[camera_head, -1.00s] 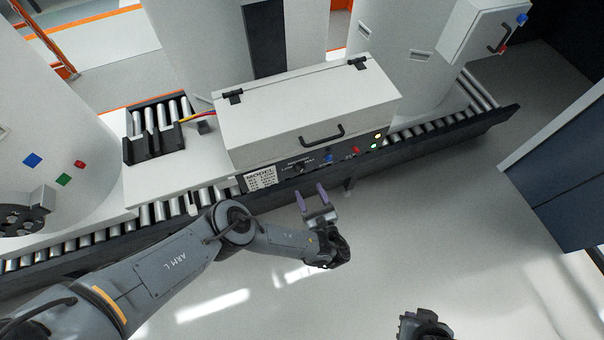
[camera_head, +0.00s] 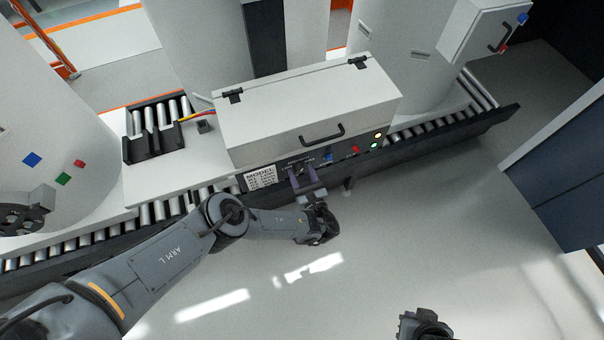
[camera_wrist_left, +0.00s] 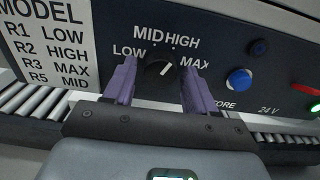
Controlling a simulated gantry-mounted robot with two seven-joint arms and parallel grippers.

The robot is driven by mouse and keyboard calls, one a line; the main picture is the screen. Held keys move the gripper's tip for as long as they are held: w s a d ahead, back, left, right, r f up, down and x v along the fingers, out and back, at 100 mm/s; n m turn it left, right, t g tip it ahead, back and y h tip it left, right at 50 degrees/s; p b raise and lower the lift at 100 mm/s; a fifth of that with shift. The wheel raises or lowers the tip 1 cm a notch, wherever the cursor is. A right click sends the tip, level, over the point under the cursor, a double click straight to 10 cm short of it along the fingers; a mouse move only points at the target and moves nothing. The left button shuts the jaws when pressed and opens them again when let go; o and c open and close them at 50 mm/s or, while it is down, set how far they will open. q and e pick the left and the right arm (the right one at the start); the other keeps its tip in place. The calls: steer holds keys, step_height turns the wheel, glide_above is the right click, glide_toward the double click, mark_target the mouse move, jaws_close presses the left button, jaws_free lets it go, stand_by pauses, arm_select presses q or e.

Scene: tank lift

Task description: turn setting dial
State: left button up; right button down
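The setting dial (camera_wrist_left: 161,70) is a black knob on the dark front panel (camera_wrist_left: 225,30) in the left wrist view. LOW, MID, HIGH and MAX are printed around it, and its white mark points to the upper right. My left gripper (camera_wrist_left: 157,84) is open, with one purple finger on each side of the dial and gaps showing between. In the head view my left gripper (camera_head: 301,175) is at the panel and hides most of the dial. My right gripper (camera_head: 424,326) shows only in part at the bottom edge, and its fingers are not visible.
A label (camera_wrist_left: 42,45) left of the dial lists R1 LOW, R2 HIGH, R3 MAX, R5 MID. A blue button (camera_wrist_left: 239,80) sits right of it. The white lidded box (camera_head: 310,105) stands on a roller conveyor (camera_head: 440,128). Open floor lies in front.

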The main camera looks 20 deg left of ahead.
arm_select(q)
steer(key=c, duration=0.8)
steer(key=shift+n, duration=0.3)
steer(key=n, duration=0.4)
steer(key=shift+n+p, duration=0.3)
steer(key=n, duration=0.4)
steer(key=shift+d+n, duration=0.1)
steer(key=shift+n, duration=0.2)
steer(key=n, duration=0.5)
steer(key=shift+r+p, duration=0.1)
steer(key=shift+p, duration=0.3)
steer(key=shift+n, duration=2.5)
